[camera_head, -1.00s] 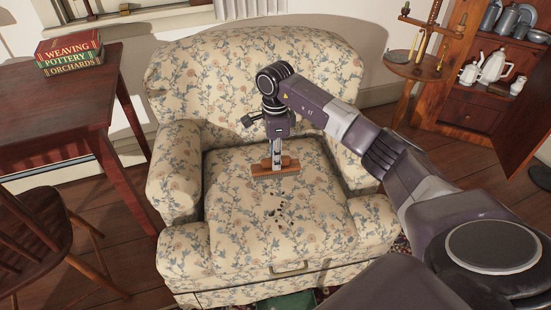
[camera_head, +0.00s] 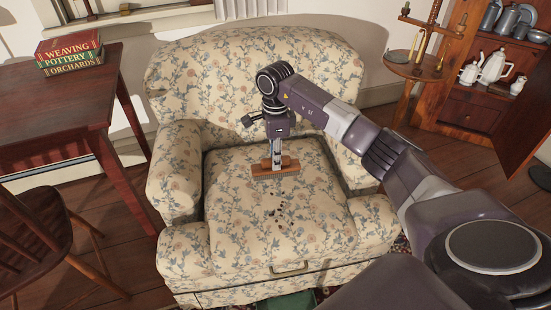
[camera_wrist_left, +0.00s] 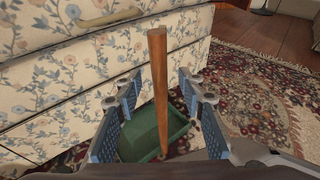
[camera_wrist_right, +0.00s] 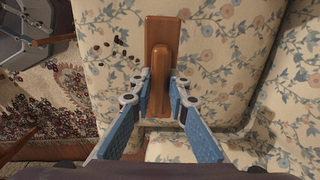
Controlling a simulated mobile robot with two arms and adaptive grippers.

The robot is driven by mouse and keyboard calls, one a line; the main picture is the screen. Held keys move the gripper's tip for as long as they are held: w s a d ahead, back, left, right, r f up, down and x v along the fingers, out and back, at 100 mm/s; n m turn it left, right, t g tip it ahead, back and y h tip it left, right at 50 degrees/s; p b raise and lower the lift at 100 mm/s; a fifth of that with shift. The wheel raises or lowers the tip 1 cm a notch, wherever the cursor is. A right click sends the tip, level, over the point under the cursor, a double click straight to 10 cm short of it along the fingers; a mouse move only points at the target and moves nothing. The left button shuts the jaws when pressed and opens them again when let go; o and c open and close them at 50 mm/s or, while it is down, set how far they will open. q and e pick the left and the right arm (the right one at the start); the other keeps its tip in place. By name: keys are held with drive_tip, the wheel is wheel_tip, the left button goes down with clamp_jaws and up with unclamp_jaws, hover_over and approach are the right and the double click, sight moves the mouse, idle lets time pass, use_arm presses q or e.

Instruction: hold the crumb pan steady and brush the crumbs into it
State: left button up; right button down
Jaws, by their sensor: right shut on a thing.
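A wooden brush (camera_head: 275,168) stands on the floral armchair's seat (camera_head: 320,215). My right gripper (camera_head: 277,152) is shut on its upright part; the right wrist view also shows the brush (camera_wrist_right: 160,58) between the fingers. Dark crumbs (camera_head: 278,214) lie scattered on the seat in front of the brush, and also show in the right wrist view (camera_wrist_right: 115,52). The green crumb pan (camera_wrist_left: 145,132) is low in front of the chair, its wooden handle (camera_wrist_left: 158,75) pointing up. My left gripper (camera_wrist_left: 158,88) is open, with a finger on each side of the handle. The head view shows only part of the pan (camera_head: 290,301).
The chair's front panel has a pull handle (camera_head: 290,269). A patterned rug (camera_wrist_left: 255,95) lies by the chair's foot. A table with books (camera_head: 70,53) and a wooden chair (camera_head: 40,235) stand at left. A candle stand (camera_head: 415,68) and a cabinet (camera_head: 470,112) stand at right.

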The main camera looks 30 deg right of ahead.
use_arm(q)
drive_tip(key=shift+x, duration=1.6)
drive_tip(key=shift+c, duration=0.3)
clamp_jaws()
